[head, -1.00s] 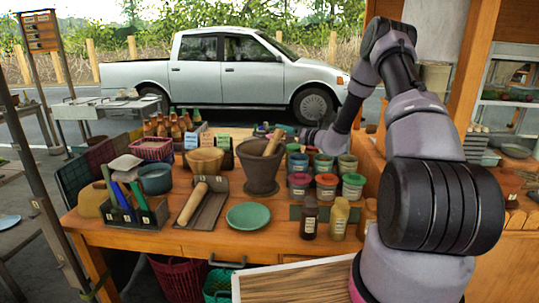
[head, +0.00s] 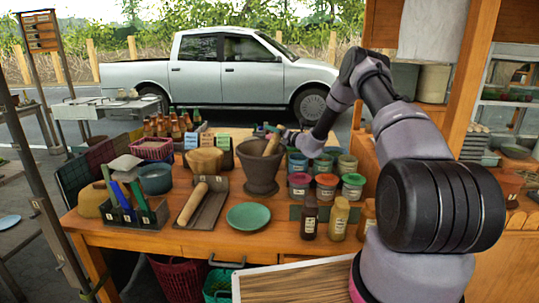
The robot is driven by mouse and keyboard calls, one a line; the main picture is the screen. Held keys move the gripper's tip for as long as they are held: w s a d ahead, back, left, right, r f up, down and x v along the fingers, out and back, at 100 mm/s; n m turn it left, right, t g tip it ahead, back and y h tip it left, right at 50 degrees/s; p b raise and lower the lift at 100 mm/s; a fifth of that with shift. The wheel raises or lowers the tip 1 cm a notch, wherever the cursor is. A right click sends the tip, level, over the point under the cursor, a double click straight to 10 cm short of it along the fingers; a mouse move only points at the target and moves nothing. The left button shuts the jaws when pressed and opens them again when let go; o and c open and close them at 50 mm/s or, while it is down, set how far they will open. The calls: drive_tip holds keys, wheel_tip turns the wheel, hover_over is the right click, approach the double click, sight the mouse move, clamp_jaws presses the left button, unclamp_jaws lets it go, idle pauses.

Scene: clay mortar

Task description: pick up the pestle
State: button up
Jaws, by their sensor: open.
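The wooden pestle (head: 271,145) stands tilted in the brown clay mortar (head: 261,181), its upper end leaning right above the rim. Its lower end is hidden inside the mortar. The mortar stands upright on the wooden table. My gripper (head: 279,132) is small in the head view, just behind and right of the pestle's top. It is open and appears apart from the pestle, though the exact gap is hard to judge.
Several lidded jars (head: 326,186) stand close to the mortar's right. A green plate (head: 248,216) lies in front. Bottles (head: 309,218) stand front right.

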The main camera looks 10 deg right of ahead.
drive_tip(key=shift+w+a, duration=0.1)
drive_tip(key=shift+w, duration=0.2)
clamp_jaws()
